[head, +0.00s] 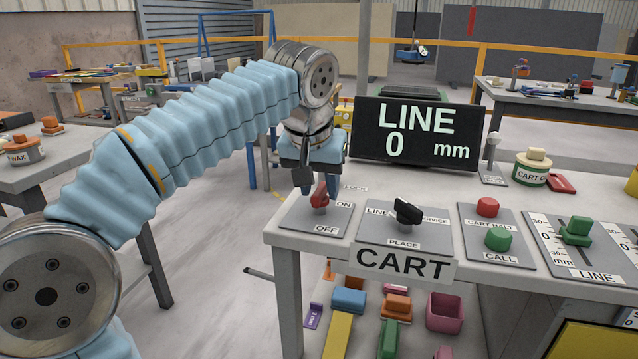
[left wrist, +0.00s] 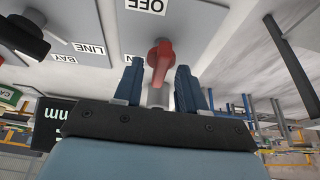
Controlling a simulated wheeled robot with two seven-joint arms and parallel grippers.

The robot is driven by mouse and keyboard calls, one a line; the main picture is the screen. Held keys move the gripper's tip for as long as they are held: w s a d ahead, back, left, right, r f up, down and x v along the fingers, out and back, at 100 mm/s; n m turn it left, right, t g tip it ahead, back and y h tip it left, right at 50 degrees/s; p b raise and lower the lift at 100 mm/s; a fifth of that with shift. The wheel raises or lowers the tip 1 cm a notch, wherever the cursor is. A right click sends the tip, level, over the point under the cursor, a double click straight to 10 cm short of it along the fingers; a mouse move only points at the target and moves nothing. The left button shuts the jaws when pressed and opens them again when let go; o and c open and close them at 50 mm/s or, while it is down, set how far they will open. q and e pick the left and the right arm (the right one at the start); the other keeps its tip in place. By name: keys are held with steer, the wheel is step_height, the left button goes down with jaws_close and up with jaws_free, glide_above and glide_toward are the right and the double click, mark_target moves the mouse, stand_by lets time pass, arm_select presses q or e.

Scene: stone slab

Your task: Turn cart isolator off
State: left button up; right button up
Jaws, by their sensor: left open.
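The cart isolator is a red rotary knob (head: 320,196) on a grey plate (head: 298,216) at the left end of the stone-topped bench. The plate is marked ON and OFF, with a LOCK label behind. My left gripper (head: 318,181) points down over the knob and partly hides it in the head view. In the left wrist view the knob (left wrist: 160,58) stands between the two blue fingers of the left gripper (left wrist: 158,82). Gaps show on both sides, so the fingers are open around it. Which mark the knob points at is hard to tell. My right gripper is not in view.
A black selector knob (head: 407,211) sits just right of the isolator. Red (head: 487,207) and green (head: 498,239) buttons and a green LINE slider (head: 576,231) lie farther right. A display (head: 421,131) reading LINE 0 mm stands behind. Coloured blocks lie below the bench.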

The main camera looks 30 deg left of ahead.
arm_select(q)
steer(key=shift+f, duration=0.1)
jaws_close()
steer(key=shift+n, duration=0.4)
steer(key=n, duration=0.2)
steer(key=n+y, duration=0.1)
steer(key=shift+w+d+n+g+y, duration=0.1)
steer(key=shift+d+n+g+y, duration=0.05)
steer(key=shift+n+g+y, duration=0.2)
steer(key=n+g+y, duration=0.1)
steer(key=n, duration=0.3)
steer(key=shift+w+d+n, duration=0.1)
steer(key=shift+n, duration=0.25)
steer(key=n+g, duration=0.1)
steer(key=n, duration=0.1)
steer(key=n+g+y, duration=0.1)
steer(key=n, duration=0.1)
steer(key=shift+w+n, duration=0.15)
steer(key=shift+n, duration=0.15)
steer(key=shift+n+g+h, duration=0.25)
steer(key=shift+n+g, duration=0.5)
steer(key=shift+n, duration=1.35)
steer(key=shift+w, duration=0.1)
